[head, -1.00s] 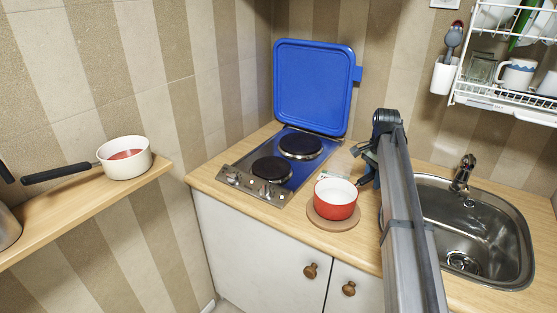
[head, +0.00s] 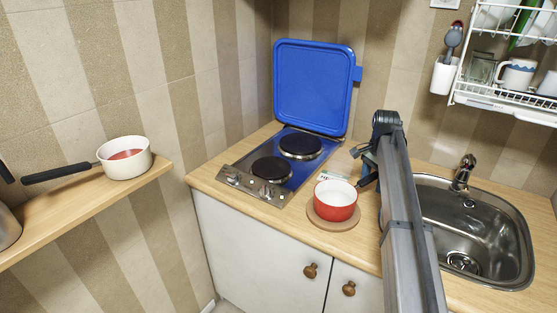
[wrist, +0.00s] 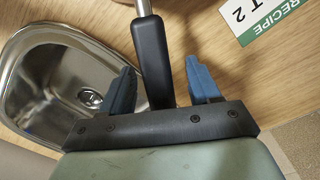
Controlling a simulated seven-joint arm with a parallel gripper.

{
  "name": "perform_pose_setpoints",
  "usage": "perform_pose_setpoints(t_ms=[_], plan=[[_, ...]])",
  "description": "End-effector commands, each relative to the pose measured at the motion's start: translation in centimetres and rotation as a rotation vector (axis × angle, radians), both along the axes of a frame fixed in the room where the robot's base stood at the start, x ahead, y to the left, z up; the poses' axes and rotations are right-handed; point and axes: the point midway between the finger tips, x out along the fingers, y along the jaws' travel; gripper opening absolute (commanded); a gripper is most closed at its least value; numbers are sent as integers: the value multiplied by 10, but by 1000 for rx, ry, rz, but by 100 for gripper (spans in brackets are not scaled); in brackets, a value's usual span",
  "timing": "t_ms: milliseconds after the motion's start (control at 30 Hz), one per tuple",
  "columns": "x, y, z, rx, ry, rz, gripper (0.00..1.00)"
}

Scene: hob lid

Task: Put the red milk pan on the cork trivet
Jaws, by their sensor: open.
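My gripper (head: 366,168) is just to the right of the pan, partly hidden by my arm. In the wrist view my gripper (wrist: 161,84) has its two blue fingers apart. A black handle (wrist: 150,55) with a metal shank lies between them, with a gap showing on each side. It appears to be the pan's handle; the pan's bowl is outside the wrist view.
The hob (head: 275,167) has its blue lid (head: 315,85) raised behind it. A recipe card (wrist: 262,14) lies near the gripper. The sink (head: 495,225) is at right. A cream pan (head: 125,165) stands on the left shelf (head: 95,205).

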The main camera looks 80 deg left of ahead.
Motion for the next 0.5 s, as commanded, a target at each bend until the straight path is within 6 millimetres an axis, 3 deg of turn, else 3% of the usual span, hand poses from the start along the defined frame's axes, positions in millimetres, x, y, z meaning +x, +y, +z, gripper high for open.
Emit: perform_pose_setpoints(t_ms=[267, 500], plan=[[0, 0, 5, 0, -1, 0, 62], [1, 1, 41, 1, -1, 0, 62]])
